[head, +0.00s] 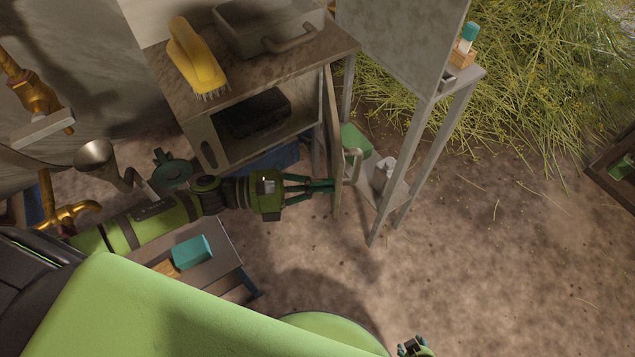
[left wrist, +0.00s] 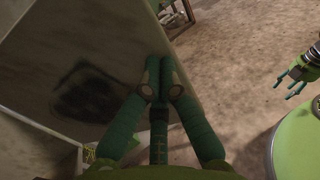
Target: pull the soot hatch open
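The soot hatch (head: 334,135) shows nearly edge-on in the head view, swung out from the dark cabinet opening (head: 250,115). A pale handle (head: 354,166) is on its far side. In the left wrist view, the hatch's grey inner face (left wrist: 60,50) has a dark soot smudge. My left gripper (head: 331,187) is at the inner side of the hatch near its free edge; its fingers are drawn together, with nothing visible between them. Whether the tips touch the panel is hard to tell. My right gripper (left wrist: 292,82) is open and empty, away at the right.
A yellow brush (head: 196,58) and a grey lidded box (head: 265,25) are on the cabinet top. A tall grey stand (head: 420,110) rises just right of the hatch. A low bench with a teal block (head: 192,252) is below my left arm. Open ground lies to the right.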

